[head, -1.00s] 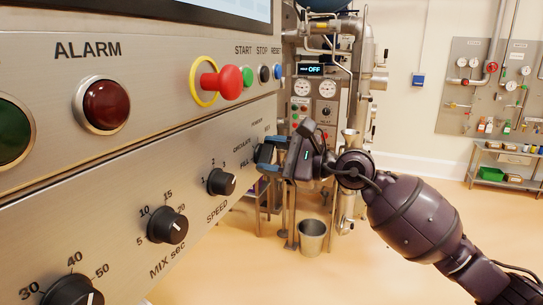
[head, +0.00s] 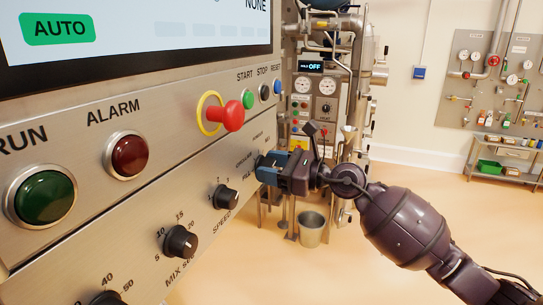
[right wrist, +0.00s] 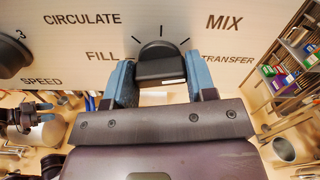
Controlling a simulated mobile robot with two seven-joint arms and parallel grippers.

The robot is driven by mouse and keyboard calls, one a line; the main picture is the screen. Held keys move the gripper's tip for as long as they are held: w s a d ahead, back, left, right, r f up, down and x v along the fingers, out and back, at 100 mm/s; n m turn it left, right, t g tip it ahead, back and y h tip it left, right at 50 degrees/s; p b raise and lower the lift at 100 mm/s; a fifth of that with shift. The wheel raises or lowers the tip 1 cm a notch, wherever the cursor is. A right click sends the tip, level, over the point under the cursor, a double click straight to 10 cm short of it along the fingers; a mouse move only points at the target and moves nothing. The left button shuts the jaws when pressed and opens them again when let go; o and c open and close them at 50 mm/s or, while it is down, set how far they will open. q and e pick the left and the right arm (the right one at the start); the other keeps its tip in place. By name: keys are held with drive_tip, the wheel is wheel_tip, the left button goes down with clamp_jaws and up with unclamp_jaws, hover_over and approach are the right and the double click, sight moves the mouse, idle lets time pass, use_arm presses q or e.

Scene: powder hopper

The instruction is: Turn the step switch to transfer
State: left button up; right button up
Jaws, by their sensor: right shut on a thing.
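The step switch (right wrist: 160,62) is a black knob on the steel panel, seen in the right wrist view among the labels CIRCULATE, FILL, MIX and TRANSFER. TRANSFER (right wrist: 228,58) is printed to its lower right. My right gripper (right wrist: 159,80) is shut on the knob, with one blue finger on each side. In the head view my right gripper (head: 268,167) is at the far end of the panel and hides the knob. Which label the knob points to cannot be read. A dark shape at the left edge of the right wrist view may be my left gripper (right wrist: 30,115).
The speed knob (head: 227,196) and mix knob (head: 180,242) stand nearer on the same panel. The red stop button (head: 232,116) sticks out above. A metal bucket (head: 311,231) stands on the floor beyond. Open floor lies right of the panel.

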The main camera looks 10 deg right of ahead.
drive_tip(key=shift+r+m+p, duration=0.1)
drive_tip(key=shift+m+p, duration=0.45)
drive_tip(key=shift+m, duration=0.05)
drive_tip(key=shift+m+p, duration=0.5)
drive_tip(key=o, duration=0.8)
drive_tip(key=shift+o, duration=0.7)
